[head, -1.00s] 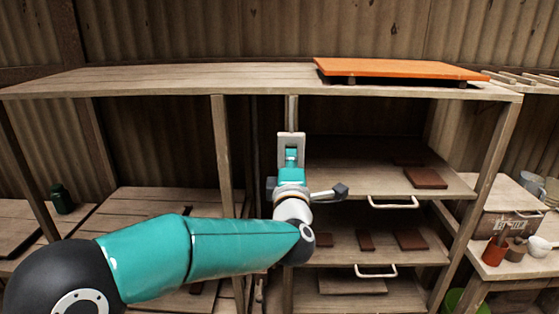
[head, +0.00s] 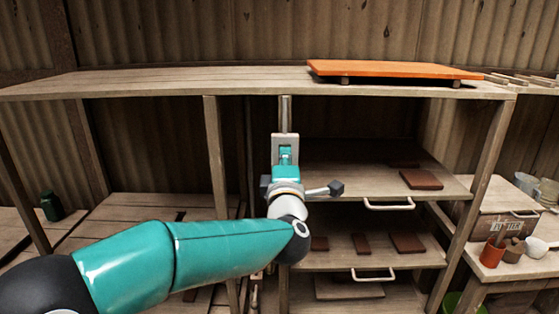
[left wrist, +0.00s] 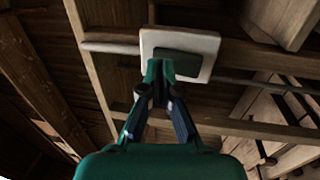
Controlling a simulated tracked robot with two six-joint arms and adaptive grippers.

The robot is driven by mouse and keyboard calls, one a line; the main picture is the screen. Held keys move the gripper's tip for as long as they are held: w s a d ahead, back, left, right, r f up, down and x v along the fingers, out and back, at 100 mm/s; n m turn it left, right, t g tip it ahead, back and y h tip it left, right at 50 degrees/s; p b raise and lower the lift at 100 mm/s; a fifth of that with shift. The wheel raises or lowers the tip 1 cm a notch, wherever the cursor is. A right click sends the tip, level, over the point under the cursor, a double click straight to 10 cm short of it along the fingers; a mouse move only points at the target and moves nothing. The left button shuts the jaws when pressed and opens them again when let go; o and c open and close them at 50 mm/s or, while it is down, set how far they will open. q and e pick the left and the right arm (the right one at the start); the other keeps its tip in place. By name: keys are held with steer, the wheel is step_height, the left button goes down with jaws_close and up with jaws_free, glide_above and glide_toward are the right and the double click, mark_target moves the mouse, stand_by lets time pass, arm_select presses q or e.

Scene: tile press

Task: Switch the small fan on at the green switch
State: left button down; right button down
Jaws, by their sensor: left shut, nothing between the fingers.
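The green switch is a dark green rocker (left wrist: 178,64) in a pale square plate (left wrist: 207,45), in the left wrist view. In the head view the plate (head: 277,142) is on the post at the middle of the shelving. My left gripper (left wrist: 160,66) is shut and empty, with its fingertips in front of the rocker's lower left part. I cannot tell whether they touch it. In the head view my left gripper (head: 285,158) is in front of the plate and hides part of it. The fan and my right gripper are not in view.
Shelves with brown tiles (head: 421,179) and pale pull handles (head: 388,206) are right of the post. An orange board (head: 395,69) lies on top of the shelving. A dark green jar (head: 52,206) stands at the left. A side table at the right holds an orange pot (head: 491,254).

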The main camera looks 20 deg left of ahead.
arm_select(q)
steer(key=s+d+r+b, duration=0.2)
steer(key=s+d+b, duration=0.1)
steer(key=s, duration=0.9)
steer(key=shift+s+d+b, duration=0.15)
steer(key=shift+d+b, duration=0.15)
steer(key=shift+b, duration=0.05)
